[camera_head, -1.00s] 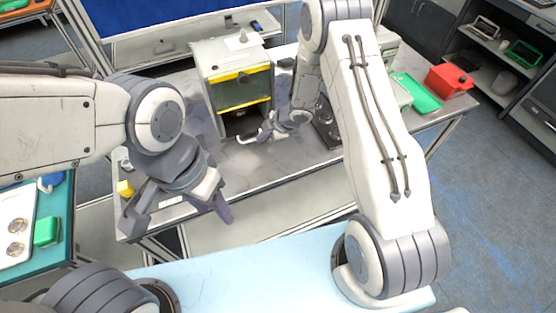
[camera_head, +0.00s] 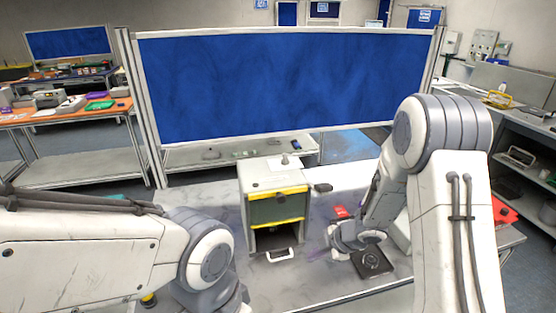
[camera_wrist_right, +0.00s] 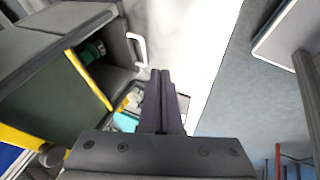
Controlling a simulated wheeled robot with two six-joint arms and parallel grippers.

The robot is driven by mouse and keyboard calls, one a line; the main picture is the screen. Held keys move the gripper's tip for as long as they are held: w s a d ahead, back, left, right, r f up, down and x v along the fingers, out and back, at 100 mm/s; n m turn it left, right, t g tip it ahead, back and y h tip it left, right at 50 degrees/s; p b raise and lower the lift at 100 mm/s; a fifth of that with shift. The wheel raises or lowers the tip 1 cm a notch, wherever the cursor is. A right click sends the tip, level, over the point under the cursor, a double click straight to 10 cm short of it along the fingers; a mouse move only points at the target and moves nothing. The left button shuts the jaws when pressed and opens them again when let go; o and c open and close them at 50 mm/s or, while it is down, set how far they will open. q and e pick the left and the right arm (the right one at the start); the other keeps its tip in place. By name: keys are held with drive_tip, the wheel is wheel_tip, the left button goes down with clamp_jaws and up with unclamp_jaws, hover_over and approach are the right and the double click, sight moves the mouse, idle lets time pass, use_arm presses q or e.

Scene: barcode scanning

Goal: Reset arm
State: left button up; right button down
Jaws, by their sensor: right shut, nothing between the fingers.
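My right gripper (camera_head: 318,254) is low over the table, just right of the grey box. In the right wrist view its dark fingers (camera_wrist_right: 160,78) are together with nothing between them. My left arm comes in from the left, and its gripper is cut off by the bottom edge. The grey box (camera_head: 272,178) has a dark green, yellow-edged front panel and an open lower compartment. A white handle (camera_head: 280,255) is at the foot of the box; it also shows in the wrist view (camera_wrist_right: 139,48). A green round part (camera_wrist_right: 92,51) sits inside the box.
A black device (camera_head: 372,262) lies on the table beside my right wrist, with a small red item (camera_head: 341,212) behind it. A red container (camera_head: 503,212) is at the far right. A large blue board (camera_head: 285,85) stands behind the table. The grey tabletop left of the box is clear.

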drive_tip(key=s+a+r+m+t+h+b, duration=0.1)
drive_tip(key=s+a+r+m+h+b, duration=0.3)
drive_tip(key=s+r+m+h, duration=0.25)
drive_tip(key=s+a+r+m+g+y+b, duration=0.1)
drive_tip(key=s+a+m+g, duration=0.1)
drive_tip(key=s, duration=0.9)
drive_tip(key=s+a+r+m+g+y+b, duration=0.1)
drive_tip(key=s+a+r+m+g, duration=0.1)
drive_tip(key=s, duration=0.8)
drive_tip(key=shift+s+a+m+g, duration=0.35)
drive_tip(key=shift+s+m+g, duration=0.05)
drive_tip(key=shift+m+g, duration=0.3)
drive_tip(key=shift+y, duration=0.25)
